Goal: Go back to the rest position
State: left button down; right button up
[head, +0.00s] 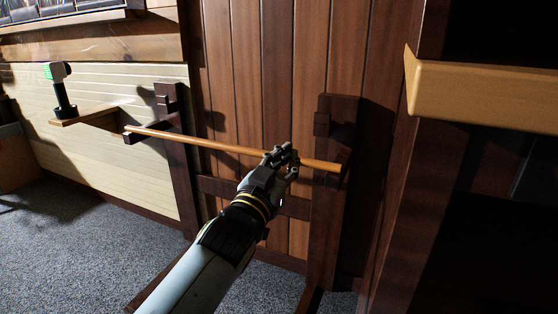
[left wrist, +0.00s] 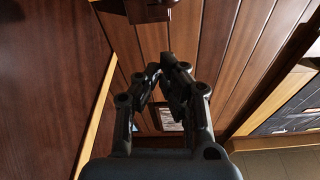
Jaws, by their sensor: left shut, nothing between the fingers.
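My left gripper (head: 283,155) reaches in from the bottom of the head view. Its fingers overlap the line of a thin wooden rod (head: 200,139), and I cannot tell whether they touch it. In the left wrist view the gripper's fingertips (left wrist: 168,66) are close together with nothing seen between them. The rod lies across two dark wooden posts, its left end on the left post (head: 180,150) and its right end at the right post (head: 330,190). My right gripper is not in view.
A wood-panelled wall (head: 265,60) stands behind the rod. A small shelf (head: 90,118) at the left holds a black and green tool (head: 62,90). A light wooden ledge (head: 480,95) juts out at the upper right. Grey carpet (head: 90,235) is open at the lower left.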

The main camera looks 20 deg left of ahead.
pick_arm(q)
jog(key=s+a+f+n+g+y, duration=0.1)
jog(key=s+a+f+g, duration=0.3)
jog(key=s+f, duration=0.65)
jog(key=s+a+f+g+y, duration=0.1)
jog(key=s+a+f+g, duration=0.35)
jog(key=s+f, duration=0.65)
jog(key=s+a+f+g+p, duration=0.1)
jog(key=s+f+g+p, duration=0.2)
jog(key=s, duration=0.9)
jog(key=s+a+f+g+p, duration=0.1)
jog(key=s+f+g+p, duration=0.3)
jog(key=s+p, duration=0.5)
jog(key=s+a+f+n+g+p, duration=0.1)
jog(key=s+f+g+p, duration=0.3)
jog(key=s, duration=1.3)
jog(key=f+p, duration=0.1)
jog(key=p, duration=0.1)
jog(key=shift+s+f+p, duration=0.2)
jog(key=shift+f+p, duration=0.1)
jog(key=shift+p, duration=0.05)
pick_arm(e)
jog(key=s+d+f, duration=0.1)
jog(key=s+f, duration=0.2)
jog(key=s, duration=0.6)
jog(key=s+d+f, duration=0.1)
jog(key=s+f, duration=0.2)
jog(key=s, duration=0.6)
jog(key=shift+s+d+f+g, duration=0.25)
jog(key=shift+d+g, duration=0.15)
